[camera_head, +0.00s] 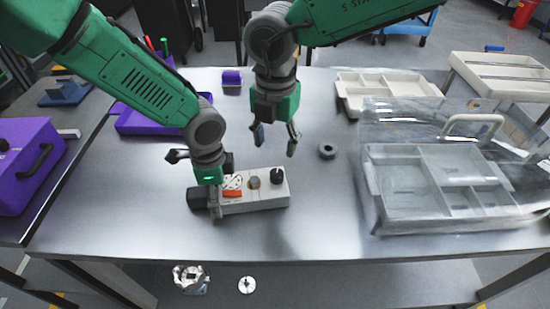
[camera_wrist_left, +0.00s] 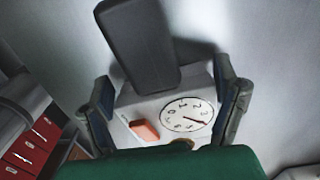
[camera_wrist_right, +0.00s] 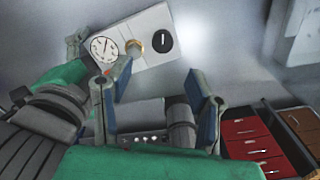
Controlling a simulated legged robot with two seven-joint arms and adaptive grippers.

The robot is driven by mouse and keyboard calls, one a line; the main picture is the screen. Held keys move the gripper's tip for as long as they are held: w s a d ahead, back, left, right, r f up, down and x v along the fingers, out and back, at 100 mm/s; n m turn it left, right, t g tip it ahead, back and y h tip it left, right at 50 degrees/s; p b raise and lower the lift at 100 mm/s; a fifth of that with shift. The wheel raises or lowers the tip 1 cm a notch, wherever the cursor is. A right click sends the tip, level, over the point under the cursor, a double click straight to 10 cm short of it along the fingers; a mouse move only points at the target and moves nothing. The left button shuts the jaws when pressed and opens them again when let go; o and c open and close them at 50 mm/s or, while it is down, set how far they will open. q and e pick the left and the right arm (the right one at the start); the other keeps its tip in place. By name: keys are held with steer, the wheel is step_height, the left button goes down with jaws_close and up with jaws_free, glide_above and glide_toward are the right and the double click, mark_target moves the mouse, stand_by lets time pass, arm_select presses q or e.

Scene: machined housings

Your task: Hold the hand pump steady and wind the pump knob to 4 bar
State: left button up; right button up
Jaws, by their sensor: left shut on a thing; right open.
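The hand pump (camera_head: 263,196) is a light grey box lying on the metal table, with a dark block handle (camera_wrist_left: 140,42) at one end. My left gripper (camera_head: 223,187) is shut across its body beside the round gauge (camera_wrist_left: 187,115) and orange lever (camera_wrist_left: 144,130). The gauge's red needle points to the dial's lower right in the left wrist view; I cannot read the exact value. The black pump knob (camera_head: 277,176) is at the pump's right end, and also shows in the right wrist view (camera_wrist_right: 162,40). My right gripper (camera_head: 276,142) is open and empty, above and behind the knob, not touching it.
A dark ring (camera_head: 328,151) lies right of the pump. A clear-lidded grey case (camera_head: 400,215) fills the table's right side, with a pale divided tray (camera_head: 347,100) behind it. A purple tray (camera_head: 135,122) sits back left. The table front is clear.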

arm_select(q)
steer(key=shift+f, duration=0.1)
arm_select(e)
step_height(320, 180, up, 2)
steer(key=shift+r, duration=0.2)
stand_by(0.4)
arm_select(q)
steer(key=o, duration=1.5)
steer(key=shift+c, duration=0.2)
arm_select(e)
steer(key=shift+w, duration=0.1)
